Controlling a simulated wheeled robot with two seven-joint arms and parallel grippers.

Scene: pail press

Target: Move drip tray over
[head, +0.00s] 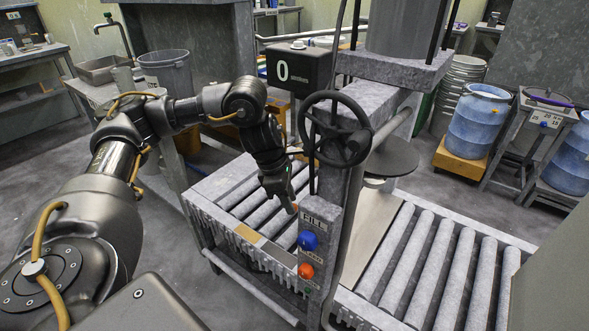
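My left arm reaches in from the left, and its gripper (287,205) points down over the roller conveyor, just left of the FILL control panel (313,232). The fingertips are small and partly dark against the rollers, so I cannot tell whether they are open, or whether they touch the panel. A dark round plate (390,163) sits under the press head, behind the handwheel; it may be the drip tray, but I cannot be sure. The post and wheel hide part of it. My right gripper is not in view.
The panel has a blue button (308,240) and an orange button (305,271). A black handwheel (334,129) stands above it. Roller conveyor (440,262) runs on the right. A grey bin (167,72) and blue drums (478,120) stand behind. No pail stands on the visible rollers.

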